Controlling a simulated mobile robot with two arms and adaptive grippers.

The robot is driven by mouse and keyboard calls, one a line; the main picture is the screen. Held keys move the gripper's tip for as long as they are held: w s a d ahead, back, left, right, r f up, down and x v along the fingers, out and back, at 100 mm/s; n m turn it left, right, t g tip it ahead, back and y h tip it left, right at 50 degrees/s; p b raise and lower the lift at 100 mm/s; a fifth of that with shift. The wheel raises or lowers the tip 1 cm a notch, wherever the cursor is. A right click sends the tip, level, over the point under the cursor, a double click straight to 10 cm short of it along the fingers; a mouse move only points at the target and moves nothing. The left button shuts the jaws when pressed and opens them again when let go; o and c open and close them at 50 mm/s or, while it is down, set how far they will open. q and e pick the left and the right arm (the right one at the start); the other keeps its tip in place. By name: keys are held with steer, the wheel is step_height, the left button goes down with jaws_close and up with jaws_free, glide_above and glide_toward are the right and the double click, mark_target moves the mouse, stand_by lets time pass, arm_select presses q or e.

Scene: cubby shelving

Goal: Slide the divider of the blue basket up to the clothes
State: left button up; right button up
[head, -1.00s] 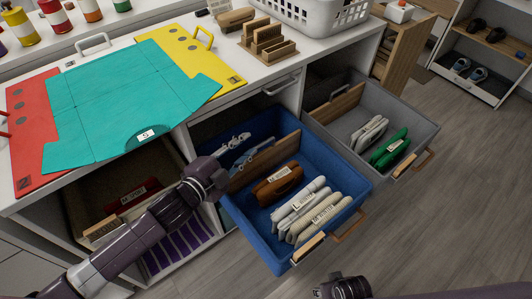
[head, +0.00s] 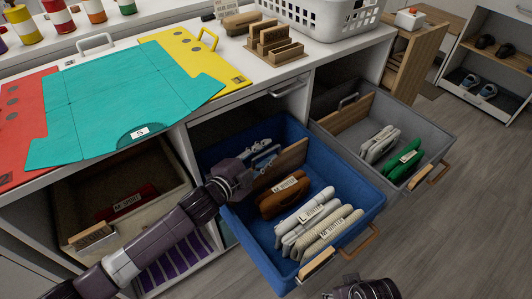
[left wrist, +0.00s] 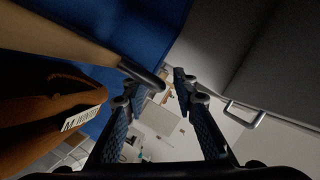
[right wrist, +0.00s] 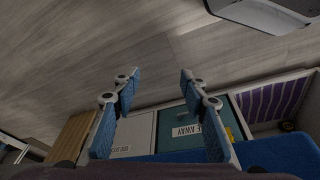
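The blue basket (head: 368,200) is pulled out of the shelving. Its wooden divider (head: 293,155) crosses it near the back. In front stand the clothes: a brown folded garment (head: 283,195) close to the divider, then white and beige ones (head: 327,233). My left gripper (head: 266,158) is over the basket at the divider's rear side, partly covering it. My right gripper (right wrist: 156,78) is open and empty, low over the floor.
A grey basket (head: 440,135) with white and green clothes stands open to the right. A beige bin (head: 75,205) is in the left cubby. The counter above holds a teal folding board (head: 110,100) and a white laundry basket (head: 325,30). The floor at right is clear.

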arm_select(q)
steer(key=shift+w+d, duration=0.1)
steer(key=shift+w, duration=0.05)
arm_select(e)
steer(key=shift+r, duration=0.15)
arm_select(q)
steer(key=shift+c, duration=0.2)
jaws_close()
steer(key=s+d+p, duration=0.1)
steer(key=s, duration=0.1)
steer(key=s+d+p, duration=0.1)
steer(key=s+d, duration=0.1)
steer(key=s, duration=0.1)
steer(key=s+d+p, duration=0.1)
steer(key=s+d, duration=0.1)
steer(key=shift+s+d+p, duration=0.25)
steer(key=shift+s+p, duration=0.1)
steer(key=shift+p, duration=0.05)
steer(key=shift+s+d, duration=0.2)
steer(key=shift+s, duration=0.05)
steer(key=shift+f, duration=0.1)
arm_select(e)
steer(key=s+f, duration=0.3)
steer(key=f, duration=0.9)
steer(key=shift+s+d+f+g, duration=0.2)
steer(key=shift+s+f+g, duration=0.2)
